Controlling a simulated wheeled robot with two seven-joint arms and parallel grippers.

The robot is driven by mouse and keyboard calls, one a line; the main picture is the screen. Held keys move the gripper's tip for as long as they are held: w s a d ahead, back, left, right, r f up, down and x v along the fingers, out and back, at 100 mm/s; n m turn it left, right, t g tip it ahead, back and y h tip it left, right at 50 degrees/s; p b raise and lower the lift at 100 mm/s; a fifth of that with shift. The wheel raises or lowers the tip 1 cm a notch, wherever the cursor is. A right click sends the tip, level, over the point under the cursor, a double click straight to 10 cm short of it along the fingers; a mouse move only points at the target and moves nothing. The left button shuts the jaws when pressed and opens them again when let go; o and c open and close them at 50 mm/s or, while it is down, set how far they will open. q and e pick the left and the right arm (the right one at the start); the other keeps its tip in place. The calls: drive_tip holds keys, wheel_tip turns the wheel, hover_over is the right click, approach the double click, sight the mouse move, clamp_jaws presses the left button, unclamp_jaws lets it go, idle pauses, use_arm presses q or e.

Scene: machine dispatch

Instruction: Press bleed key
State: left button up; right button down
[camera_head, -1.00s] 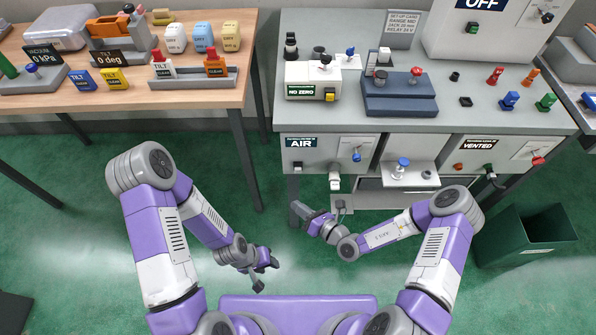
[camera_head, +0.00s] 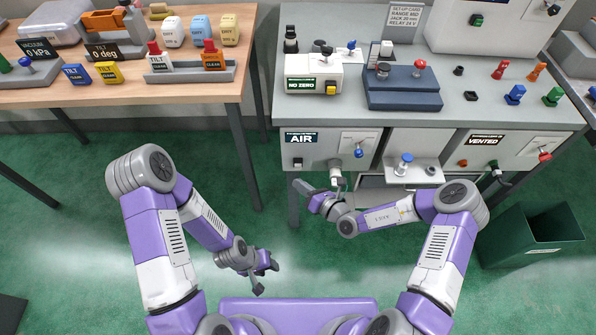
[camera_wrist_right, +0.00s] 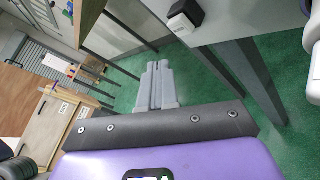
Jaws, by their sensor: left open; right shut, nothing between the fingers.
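The cabinet under the grey bench has a panel labelled AIR (camera_head: 300,138) on the left and one labelled VENTED (camera_head: 484,140) on the right. A small black key (camera_head: 298,162) sits below the AIR label, and an orange-red key (camera_head: 462,163) below the VENTED label. No readable label says which is the bleed key. My right gripper (camera_head: 302,188) is shut and empty, below the AIR panel and apart from the black key. In the right wrist view its closed fingers (camera_wrist_right: 156,86) show, with a black-faced key (camera_wrist_right: 185,18) above them. My left gripper (camera_head: 266,277) is open and empty over the floor.
A wooden table (camera_head: 190,95) is at left and a green bin (camera_head: 530,238) at right. The central floor is clear.

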sight(298, 167)
drive_tip(key=shift+w, duration=1.2)
drive_tip(key=shift+w, duration=0.1)
idle(1.1)
drive_tip(key=shift+w, duration=0.3)
drive_tip(key=shift+w, duration=0.55)
idle(0.6)
idle(0.3)
drive_tip(key=shift+s+p, duration=0.9)
drive_tip(key=shift+s, duration=0.05)
